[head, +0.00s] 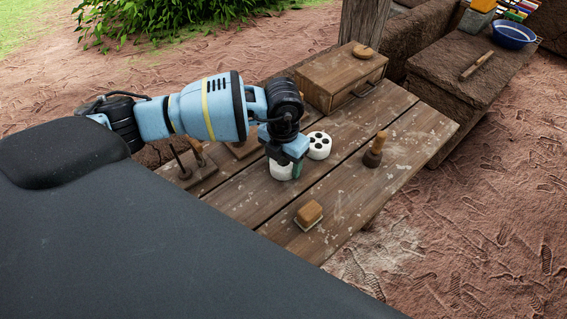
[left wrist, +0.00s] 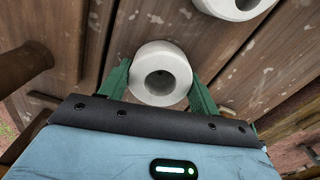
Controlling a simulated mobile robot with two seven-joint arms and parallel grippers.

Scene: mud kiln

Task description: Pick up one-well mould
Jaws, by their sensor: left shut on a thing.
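The one-well mould (left wrist: 161,75) is a white round block with a single round hole in its top. In the left wrist view it sits between the green fingers of my left gripper (left wrist: 160,82), which are shut on its sides. In the head view the mould (head: 279,170) shows white below my left gripper (head: 285,167), partly hidden by it, at the wooden table (head: 340,190). I cannot tell whether it touches the boards. My right gripper is not in view.
A wooden drawer box (head: 335,80) is at the back. A wooden-handled brush (head: 375,150) and a wooden-topped block (head: 308,214) stand right and in front. A blue bowl (head: 512,36) is on an earthen ledge.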

